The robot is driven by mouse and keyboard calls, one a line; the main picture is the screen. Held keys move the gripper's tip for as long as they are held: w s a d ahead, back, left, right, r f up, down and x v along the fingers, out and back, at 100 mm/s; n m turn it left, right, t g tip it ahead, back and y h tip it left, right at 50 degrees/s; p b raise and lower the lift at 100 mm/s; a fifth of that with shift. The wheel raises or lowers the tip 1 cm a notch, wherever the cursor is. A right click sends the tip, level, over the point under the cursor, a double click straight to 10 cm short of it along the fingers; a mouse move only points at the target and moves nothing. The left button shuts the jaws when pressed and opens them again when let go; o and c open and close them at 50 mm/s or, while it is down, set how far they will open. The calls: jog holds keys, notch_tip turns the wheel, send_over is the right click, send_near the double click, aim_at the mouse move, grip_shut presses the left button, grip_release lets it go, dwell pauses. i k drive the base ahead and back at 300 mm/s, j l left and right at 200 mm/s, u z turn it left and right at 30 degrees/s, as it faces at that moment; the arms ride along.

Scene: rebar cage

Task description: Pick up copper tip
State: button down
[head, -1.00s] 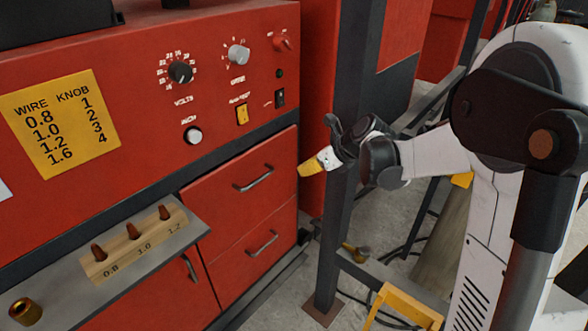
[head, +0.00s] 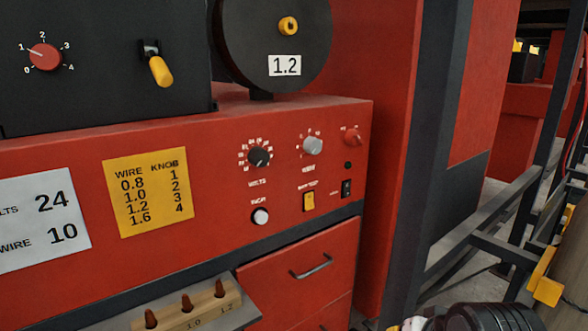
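Three small copper tips stand upright in a row in a wooden block at the bottom: a left tip (head: 150,318), a middle tip (head: 187,302) and a right tip (head: 219,288). The block (head: 212,311) sits on a grey shelf (head: 240,315) and is cut off by the lower edge.
A red welder cabinet (head: 230,225) carries knobs, a wire chart (head: 147,190) and a sign (head: 38,222) reading 24 and 10. Above are a black feeder (head: 100,85) and a spool (head: 275,40) labelled 1.2. A dark post (head: 430,150) stands at the right.

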aim_at(219, 285)
jog(key=u, duration=1.4)
